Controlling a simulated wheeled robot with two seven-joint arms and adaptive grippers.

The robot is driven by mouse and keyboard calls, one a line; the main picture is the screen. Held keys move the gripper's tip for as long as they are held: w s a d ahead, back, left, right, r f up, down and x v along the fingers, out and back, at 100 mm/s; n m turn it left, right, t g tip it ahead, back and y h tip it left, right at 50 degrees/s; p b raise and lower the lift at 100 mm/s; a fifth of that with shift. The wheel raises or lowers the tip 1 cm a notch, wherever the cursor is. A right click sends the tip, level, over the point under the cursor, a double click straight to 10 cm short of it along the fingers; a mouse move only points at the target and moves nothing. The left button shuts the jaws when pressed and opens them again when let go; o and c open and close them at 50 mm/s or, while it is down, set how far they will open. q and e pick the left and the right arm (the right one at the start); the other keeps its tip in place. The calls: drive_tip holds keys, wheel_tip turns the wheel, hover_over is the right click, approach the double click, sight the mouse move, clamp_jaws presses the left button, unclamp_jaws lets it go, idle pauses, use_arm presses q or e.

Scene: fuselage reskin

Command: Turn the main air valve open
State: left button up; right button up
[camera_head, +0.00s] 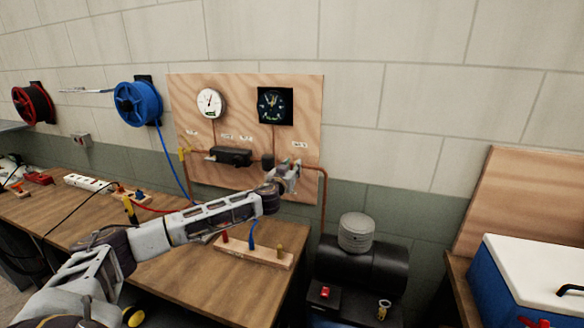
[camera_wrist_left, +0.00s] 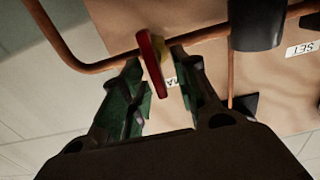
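The main air valve's red lever handle (camera_wrist_left: 151,62) stands between the two fingers of my left gripper (camera_wrist_left: 156,72) in the left wrist view. The fingers are apart, one on each side of the lever, and I see no clear grip on it. A brass-coloured body shows behind the lever on a copper pipe (camera_wrist_left: 95,67). A label partly hidden by the fingers reads "MA". In the head view my left gripper (camera_head: 290,172) is at the lower right of the plywood board (camera_head: 240,90) and hides the valve. My right gripper is not in view.
The board carries a white gauge (camera_head: 210,103), a black gauge (camera_head: 275,105) and a dark regulator block (camera_head: 231,156). A blue hose reel (camera_head: 138,103) hangs to the left. A black compressor tank (camera_head: 362,265) stands below right. The workbench (camera_head: 215,285) lies under my arm.

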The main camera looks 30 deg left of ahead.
use_arm(q)
clamp_jaws()
idle(0.6)
